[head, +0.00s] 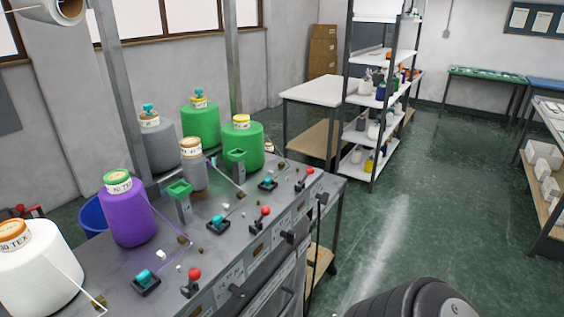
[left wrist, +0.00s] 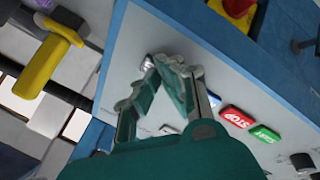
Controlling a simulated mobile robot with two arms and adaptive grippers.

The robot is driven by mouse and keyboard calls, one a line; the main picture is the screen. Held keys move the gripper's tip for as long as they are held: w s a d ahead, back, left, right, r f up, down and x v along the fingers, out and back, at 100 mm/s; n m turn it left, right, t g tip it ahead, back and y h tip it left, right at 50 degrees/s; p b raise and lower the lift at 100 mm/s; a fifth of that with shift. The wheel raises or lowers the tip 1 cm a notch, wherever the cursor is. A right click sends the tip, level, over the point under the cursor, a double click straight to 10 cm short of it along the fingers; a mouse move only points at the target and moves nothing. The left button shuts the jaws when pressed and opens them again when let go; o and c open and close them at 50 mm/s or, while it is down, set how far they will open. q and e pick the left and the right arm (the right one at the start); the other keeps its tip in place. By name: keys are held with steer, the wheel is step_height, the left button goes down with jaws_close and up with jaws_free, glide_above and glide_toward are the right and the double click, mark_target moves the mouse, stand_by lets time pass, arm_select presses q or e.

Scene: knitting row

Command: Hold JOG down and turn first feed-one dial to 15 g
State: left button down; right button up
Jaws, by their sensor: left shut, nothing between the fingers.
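In the left wrist view my left gripper (left wrist: 165,62) is shut and empty, its fingertips over a pale control panel (left wrist: 125,55). A small silver part (left wrist: 147,63) shows beside the tips; I cannot tell whether they touch it. A red STOP button (left wrist: 236,116) and a green button (left wrist: 265,133) sit right of the fingers. A blue button (left wrist: 214,99) is partly hidden by a finger. I cannot read a JOG label. In the head view teal knobs on black bases (head: 145,279) stand on the machine top (head: 205,242); which is the first feed-one dial is unclear.
Yarn cones, including purple (head: 128,218) and white (head: 38,270), stand along the machine. Red-ball levers (head: 194,274) rise near its front edge. A red button on a yellow base (left wrist: 236,15) is at the panel's top. Green floor (head: 390,235) is open to the right.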

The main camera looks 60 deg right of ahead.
arm_select(q)
steer(key=shift+s+r+p, duration=0.65)
steer(key=shift+r+p, duration=0.3)
steer(key=shift+p, duration=0.15)
steer(key=p+v, duration=0.2)
steer(key=v, duration=0.1)
steer(key=shift+d+r, duration=0.2)
steer(key=shift+r, duration=0.15)
steer(key=shift+s, duration=0.1)
steer(key=v, duration=1.2)
